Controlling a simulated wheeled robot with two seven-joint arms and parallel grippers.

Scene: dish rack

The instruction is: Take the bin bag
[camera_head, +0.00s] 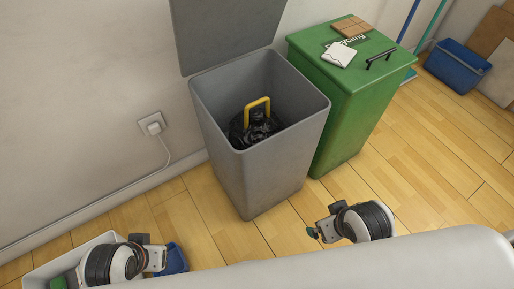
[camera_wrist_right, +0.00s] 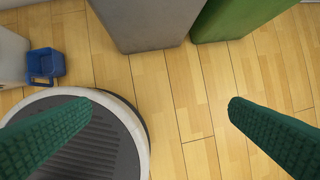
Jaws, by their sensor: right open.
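The black bin bag (camera_head: 262,130) sits inside the open grey bin (camera_head: 262,176), with a yellow handle loop (camera_head: 257,105) standing up from it. The bin's lid (camera_head: 225,35) is raised against the wall. My right gripper (camera_head: 316,233) is in front of and below the bin, to its right, apart from the bag. In the right wrist view its two green fingers (camera_wrist_right: 160,103) are wide apart with nothing between them. That view shows the lower bin wall (camera_wrist_right: 150,22) but not the bag. My left gripper (camera_head: 155,257) is at the lower left, away from the bin; its jaws are unclear.
A closed green bin (camera_head: 350,110) stands close to the grey bin's right, with flat items on its lid. A blue bucket (camera_head: 455,70) is at the far right. A grey tub (camera_head: 38,276) and small blue container (camera_head: 174,260) are near my left arm. A plugged-in cord (camera_head: 154,127) hangs left.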

